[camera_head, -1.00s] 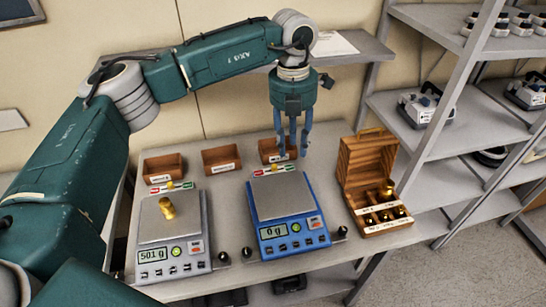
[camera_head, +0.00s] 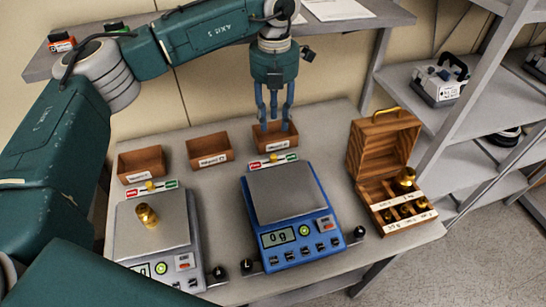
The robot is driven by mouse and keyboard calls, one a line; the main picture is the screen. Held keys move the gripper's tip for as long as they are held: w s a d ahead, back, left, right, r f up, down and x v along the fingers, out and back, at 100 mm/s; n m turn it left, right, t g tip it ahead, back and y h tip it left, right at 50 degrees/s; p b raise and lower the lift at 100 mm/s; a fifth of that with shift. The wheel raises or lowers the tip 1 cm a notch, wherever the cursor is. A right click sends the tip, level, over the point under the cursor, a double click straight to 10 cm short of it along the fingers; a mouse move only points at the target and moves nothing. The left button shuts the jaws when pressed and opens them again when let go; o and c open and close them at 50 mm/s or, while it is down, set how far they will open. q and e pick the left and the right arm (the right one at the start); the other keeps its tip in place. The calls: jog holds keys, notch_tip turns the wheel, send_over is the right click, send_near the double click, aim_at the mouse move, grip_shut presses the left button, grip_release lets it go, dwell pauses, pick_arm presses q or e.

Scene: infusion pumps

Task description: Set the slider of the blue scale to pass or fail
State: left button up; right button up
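The blue scale (camera_head: 288,198) stands on the table with an empty pan; its display (camera_head: 277,237) reads 0 g. Behind the pan is its slider strip (camera_head: 259,164), red at the left end and green at the right. A small yellow slider knob (camera_head: 273,158) sits near the strip's middle. My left gripper (camera_head: 275,129) points down behind the strip, over the right wooden box (camera_head: 279,143), fingers apart and empty. It looks apart from the knob, though depth is hard to judge. My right gripper is not in view.
A grey scale (camera_head: 176,239) at left holds a brass weight (camera_head: 146,215); my arm partly hides it. Two more wooden boxes (camera_head: 141,164) (camera_head: 209,151) stand behind. An open wooden weight case (camera_head: 383,150) is right of the blue scale. Metal shelves (camera_head: 445,115) stand at right.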

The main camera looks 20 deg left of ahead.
aim_at(274, 156)
pick_arm(q)
notch_tip(274, 156, down, 12)
jog(key=shift+r+p, duration=0.25)
jog(key=shift+p, duration=0.95)
jog(key=shift+f, duration=0.6)
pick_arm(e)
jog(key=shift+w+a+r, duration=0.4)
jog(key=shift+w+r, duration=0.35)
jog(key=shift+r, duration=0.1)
pick_arm(q)
grip_shut()
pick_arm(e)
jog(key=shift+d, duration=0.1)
